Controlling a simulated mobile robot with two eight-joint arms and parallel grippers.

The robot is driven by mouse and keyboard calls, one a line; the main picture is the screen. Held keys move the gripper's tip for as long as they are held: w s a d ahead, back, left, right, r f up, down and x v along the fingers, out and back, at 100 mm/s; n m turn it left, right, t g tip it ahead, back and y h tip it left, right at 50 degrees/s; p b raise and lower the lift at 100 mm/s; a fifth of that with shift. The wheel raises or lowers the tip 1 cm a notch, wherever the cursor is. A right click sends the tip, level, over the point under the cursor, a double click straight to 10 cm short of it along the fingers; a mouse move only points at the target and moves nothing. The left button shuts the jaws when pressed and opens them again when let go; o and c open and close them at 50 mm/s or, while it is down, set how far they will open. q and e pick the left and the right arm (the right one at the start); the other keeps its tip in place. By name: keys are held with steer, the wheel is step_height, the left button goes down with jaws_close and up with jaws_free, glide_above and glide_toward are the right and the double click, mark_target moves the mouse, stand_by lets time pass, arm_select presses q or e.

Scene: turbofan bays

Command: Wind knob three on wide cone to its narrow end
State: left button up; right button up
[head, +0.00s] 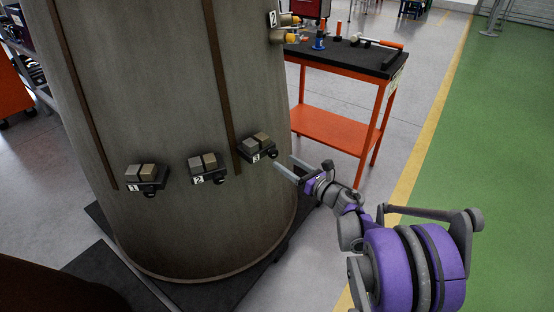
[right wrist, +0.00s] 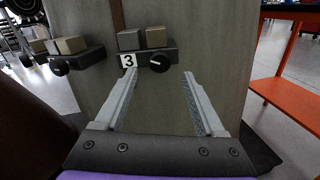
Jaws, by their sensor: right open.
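The wide cone (head: 165,90) is a big grey-brown tapered body with dark vertical strips. Low on it sit several dark boxes with paired blocks and a round black knob each. Knob three (head: 273,153) is on the rightmost box, beside a white 3 label. In the right wrist view, knob three (right wrist: 160,65) shows a short pale mark lying roughly sideways. My right gripper (head: 284,162) is open, its fingertips just in front of knob three. In the right wrist view the two fingers (right wrist: 159,75) stand either side of it, apparently not touching. My left gripper is out of view.
Knob two (head: 220,179) sits left of knob three; another knob (head: 150,194) is further left. An orange cart (head: 335,130) with tools on its black top stands right of the cone. A dark base plate (head: 190,295) lies under the cone. Open floor lies to the right.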

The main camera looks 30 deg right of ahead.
mark_target(275, 155)
steer(key=shift+b+x, duration=0.35)
steer(key=shift+x, duration=2.05)
jaws_close()
